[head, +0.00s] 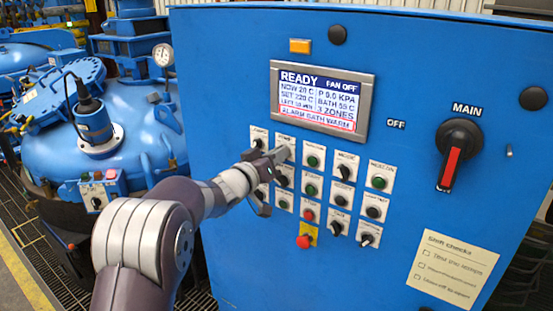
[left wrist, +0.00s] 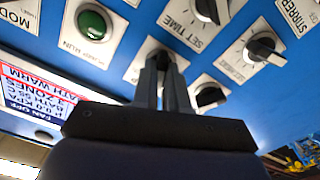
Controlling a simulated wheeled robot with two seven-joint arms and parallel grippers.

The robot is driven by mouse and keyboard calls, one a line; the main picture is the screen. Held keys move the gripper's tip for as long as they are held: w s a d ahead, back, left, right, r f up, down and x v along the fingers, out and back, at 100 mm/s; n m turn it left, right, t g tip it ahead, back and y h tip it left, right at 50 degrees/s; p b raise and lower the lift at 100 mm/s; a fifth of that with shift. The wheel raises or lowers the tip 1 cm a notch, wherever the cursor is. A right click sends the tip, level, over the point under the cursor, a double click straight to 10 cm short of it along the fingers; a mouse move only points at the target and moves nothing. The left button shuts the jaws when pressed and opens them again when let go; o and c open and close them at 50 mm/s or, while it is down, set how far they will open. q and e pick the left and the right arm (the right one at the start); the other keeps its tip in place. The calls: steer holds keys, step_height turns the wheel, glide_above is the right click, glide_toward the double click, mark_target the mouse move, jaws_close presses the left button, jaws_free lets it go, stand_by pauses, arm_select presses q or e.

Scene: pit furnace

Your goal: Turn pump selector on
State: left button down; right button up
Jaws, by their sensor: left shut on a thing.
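The blue control panel carries a grid of knobs and buttons on white plates. My left gripper (head: 274,170) is at the upper left of this grid, touching or very close to the panel. In the left wrist view my left gripper (left wrist: 165,64) has its two fingers close together, shut on a selector knob in front of a white plate (left wrist: 141,66). The fingers hide most of this knob, and I cannot read its label or tell its setting. A green button (left wrist: 92,23) is beside it. My right gripper is not in view.
The display (head: 320,97) above the grid reads READY. A red stop button (head: 304,241) sits low on a yellow plate. The large MAIN switch (head: 454,152) is at the right. Other knobs stand close around the gripper. A blue furnace vessel (head: 140,140) stands at the left.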

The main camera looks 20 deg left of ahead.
arm_select(q)
steer(key=shift+d+m+b, duration=0.2)
steer(key=shift+m+b, duration=3.2)
steer(key=shift+m, duration=1.8)
steer(key=shift+r+m, duration=0.1)
steer(key=shift+m, duration=0.2)
steer(key=c, duration=1.2)
jaws_free()
steer(key=shift+o, duration=0.2)
steer(key=b+v, duration=0.4)
steer(key=v, duration=0.8)
steer(key=shift+s, duration=0.35)
